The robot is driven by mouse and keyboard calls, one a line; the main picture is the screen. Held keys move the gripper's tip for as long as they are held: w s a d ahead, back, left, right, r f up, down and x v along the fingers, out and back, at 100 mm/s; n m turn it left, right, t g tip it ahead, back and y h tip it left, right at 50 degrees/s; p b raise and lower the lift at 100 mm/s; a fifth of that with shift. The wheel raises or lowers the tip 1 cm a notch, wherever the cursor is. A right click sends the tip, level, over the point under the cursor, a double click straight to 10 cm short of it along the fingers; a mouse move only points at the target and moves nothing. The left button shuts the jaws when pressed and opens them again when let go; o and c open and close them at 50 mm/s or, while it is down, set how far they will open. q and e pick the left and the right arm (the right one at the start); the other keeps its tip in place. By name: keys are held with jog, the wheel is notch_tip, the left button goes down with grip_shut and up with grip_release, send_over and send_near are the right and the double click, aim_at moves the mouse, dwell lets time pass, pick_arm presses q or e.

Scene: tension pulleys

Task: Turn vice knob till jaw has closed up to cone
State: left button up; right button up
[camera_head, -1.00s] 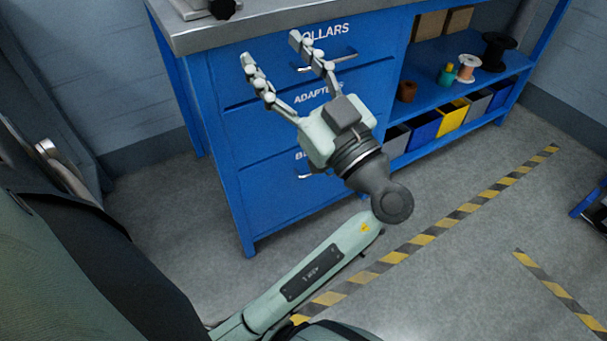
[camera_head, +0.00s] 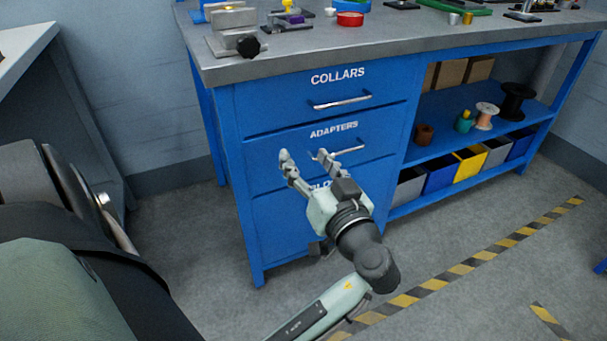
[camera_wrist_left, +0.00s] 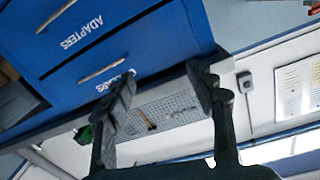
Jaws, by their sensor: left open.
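The grey vice (camera_head: 229,24) stands on the near left corner of the workbench in the head view. Its black knob (camera_head: 249,47) faces the front edge. A small yellow thing shows at the vice's upper edge, cut off by the frame; I cannot tell whether it is the cone, nor how wide the jaw gap is. My left gripper (camera_head: 304,157) is open and empty, in front of the blue drawers, below and to the right of the knob. In the left wrist view its open fingers (camera_wrist_left: 163,82) point towards the bench edge. My right gripper is not in view.
The blue workbench (camera_head: 330,55) has drawers with protruding handles (camera_head: 343,103) close to my left gripper. A purple and yellow piece (camera_head: 293,16) and a red round dish (camera_head: 350,19) stand right of the vice. Open floor lies in front.

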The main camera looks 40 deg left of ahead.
pick_arm(q)
notch_tip(320, 180, down, 11)
jog(key=m+h, duration=0.4)
jog(key=shift+s+a+r, duration=0.2)
jog(key=shift+s+a, duration=0.15)
jog(key=shift+a, duration=0.05)
